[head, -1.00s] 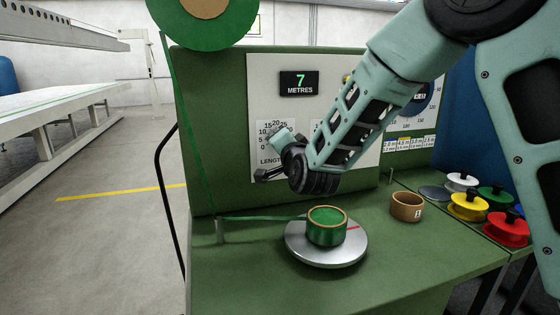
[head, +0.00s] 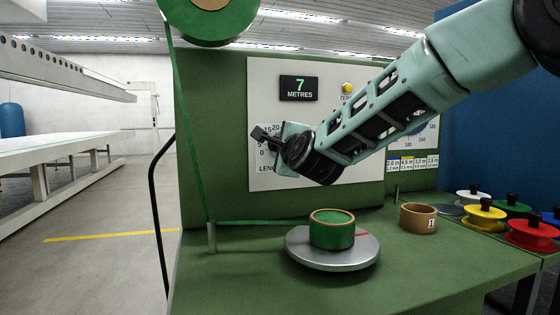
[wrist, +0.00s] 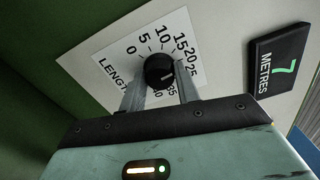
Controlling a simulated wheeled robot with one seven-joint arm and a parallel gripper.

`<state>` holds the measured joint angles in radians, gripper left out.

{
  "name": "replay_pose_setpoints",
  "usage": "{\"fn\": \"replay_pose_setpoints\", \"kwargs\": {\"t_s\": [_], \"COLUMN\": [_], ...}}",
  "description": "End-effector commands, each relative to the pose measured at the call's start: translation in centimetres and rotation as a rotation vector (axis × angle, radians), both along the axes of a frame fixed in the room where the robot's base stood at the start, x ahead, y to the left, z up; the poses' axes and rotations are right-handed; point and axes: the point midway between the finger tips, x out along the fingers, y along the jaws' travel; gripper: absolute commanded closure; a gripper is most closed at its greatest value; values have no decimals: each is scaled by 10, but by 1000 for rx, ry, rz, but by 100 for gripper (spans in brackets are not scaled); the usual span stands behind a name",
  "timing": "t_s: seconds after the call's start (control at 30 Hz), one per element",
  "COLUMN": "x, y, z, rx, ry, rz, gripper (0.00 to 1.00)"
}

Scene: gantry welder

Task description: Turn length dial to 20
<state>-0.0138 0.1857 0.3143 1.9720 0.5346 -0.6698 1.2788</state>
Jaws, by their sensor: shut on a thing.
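The length dial has a round black knob (wrist: 159,70) on a white scale plate (wrist: 117,48) in the wrist view, with numbers from 0 up around it. The knob's pale mark points to the lower right, away from 20; its exact reading is unclear. My gripper (wrist: 160,84) is shut on the knob, one finger on each side, partly covering the lower numbers. In the head view my gripper (head: 266,138) is at the panel and hides the knob. The display (head: 299,88) reads 7 metres.
A green roll (head: 330,229) sits on a silver turntable (head: 306,254) below my arm. A brown ring (head: 418,218) stands to its right, near several coloured spools (head: 484,215). A green strip (head: 188,130) runs down the left from the large reel (head: 210,22).

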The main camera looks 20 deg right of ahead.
Motion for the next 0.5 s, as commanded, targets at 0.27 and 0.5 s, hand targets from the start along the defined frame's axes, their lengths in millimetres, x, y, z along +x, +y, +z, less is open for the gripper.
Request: {"fn": "replay_pose_setpoints", "kwargs": {"t_s": [0.27,0.5], "x": [0,0], "y": [-1,-1], "z": [-2,-2], "rx": [83,98], "ry": [2,3], "rz": [-1,-1], "gripper": [91,91]}}
